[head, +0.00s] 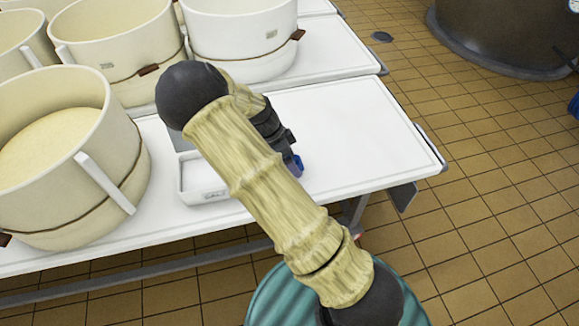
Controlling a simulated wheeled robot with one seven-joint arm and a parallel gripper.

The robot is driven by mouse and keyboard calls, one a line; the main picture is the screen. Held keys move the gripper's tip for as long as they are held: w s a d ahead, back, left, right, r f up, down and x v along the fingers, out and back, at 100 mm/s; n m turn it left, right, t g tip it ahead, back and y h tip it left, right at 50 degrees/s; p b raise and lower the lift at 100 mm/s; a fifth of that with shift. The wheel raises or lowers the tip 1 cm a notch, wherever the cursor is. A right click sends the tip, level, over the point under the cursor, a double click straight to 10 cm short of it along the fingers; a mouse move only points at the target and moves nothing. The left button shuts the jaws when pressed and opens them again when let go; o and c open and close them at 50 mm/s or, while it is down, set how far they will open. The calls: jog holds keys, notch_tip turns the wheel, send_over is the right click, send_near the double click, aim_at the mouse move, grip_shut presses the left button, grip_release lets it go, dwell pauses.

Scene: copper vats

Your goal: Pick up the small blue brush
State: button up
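A small bit of blue (298,164), which looks like part of the small blue brush, shows at the fingertips of my gripper (291,157), over the white table. Most of the brush is hidden behind my gripper and arm. My gripper is dark and points down toward the table top. My arm covers much of it, so I cannot see whether the fingers are open or shut, or whether they touch the brush.
A shallow white tray (203,192) sits left of my arm. Large cream round moulds (62,165) crowd the table's left and back. The white table (365,140) is clear to the right, up to its edge. A copper vat (505,35) stands at the upper right on the tiled floor.

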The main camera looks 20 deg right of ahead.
dwell(0.3)
jog(key=c, duration=1.1)
jog(key=shift+r, duration=0.1)
notch_tip(320, 180, up, 10)
jog(key=p, duration=0.3)
